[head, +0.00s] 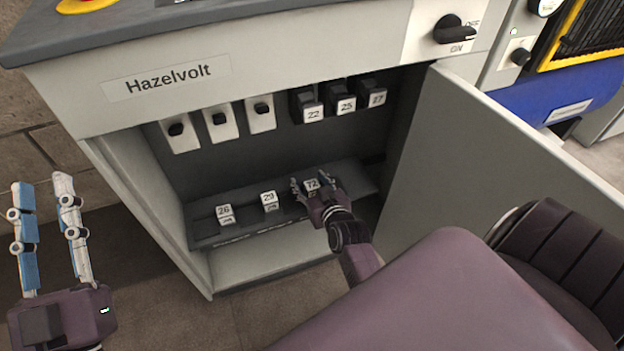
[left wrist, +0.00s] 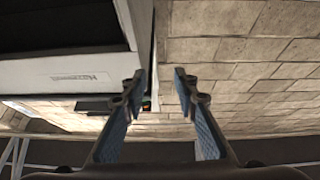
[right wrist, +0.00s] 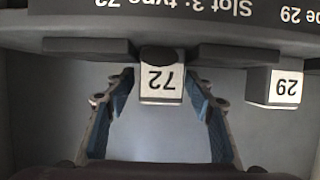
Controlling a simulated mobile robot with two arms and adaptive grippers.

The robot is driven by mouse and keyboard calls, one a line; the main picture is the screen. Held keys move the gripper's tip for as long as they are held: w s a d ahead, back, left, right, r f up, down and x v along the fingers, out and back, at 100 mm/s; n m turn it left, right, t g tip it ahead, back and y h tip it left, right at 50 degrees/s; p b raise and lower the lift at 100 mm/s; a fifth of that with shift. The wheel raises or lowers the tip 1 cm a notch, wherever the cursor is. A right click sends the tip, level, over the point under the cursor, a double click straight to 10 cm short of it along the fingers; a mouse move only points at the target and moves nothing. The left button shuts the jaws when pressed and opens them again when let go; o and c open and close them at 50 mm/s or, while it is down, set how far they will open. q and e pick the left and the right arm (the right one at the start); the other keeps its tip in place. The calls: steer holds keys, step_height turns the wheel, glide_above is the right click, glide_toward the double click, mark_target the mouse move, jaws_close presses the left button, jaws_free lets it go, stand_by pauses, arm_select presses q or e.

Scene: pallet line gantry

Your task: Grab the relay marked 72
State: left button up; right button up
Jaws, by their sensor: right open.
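The relay marked 72 (head: 312,185) is a small white-faced block on the lower shelf inside the open cabinet, the rightmost of the three there. In the right wrist view, relay 72 (right wrist: 161,83) appears upside down, between the fingers. My right gripper (head: 313,187) is open, with one finger on each side of relay 72 and visible gaps to it. My left gripper (head: 45,207) is open and empty, outside the cabinet at the left; its fingers also show apart in the left wrist view (left wrist: 157,82).
Relay 29 (head: 269,199) and relay 26 (head: 225,213) stand left of 72 on the shelf. Relays 22 (head: 312,112), 25 (head: 346,103) and 27 (head: 377,97) hang above, beside white switches (head: 219,120). The cabinet door (head: 520,160) stands open at the right.

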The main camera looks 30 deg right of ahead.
steer(key=shift+b+x, duration=0.5)
steer(key=shift+x, duration=0.75)
arm_select(q)
steer(key=s+r+t+h, duration=0.1)
steer(key=s+r+t, duration=0.2)
steer(key=s+r, duration=0.1)
steer(key=shift+a+r, duration=0.2)
steer(key=shift+r, duration=0.4)
arm_select(e)
jaws_close()
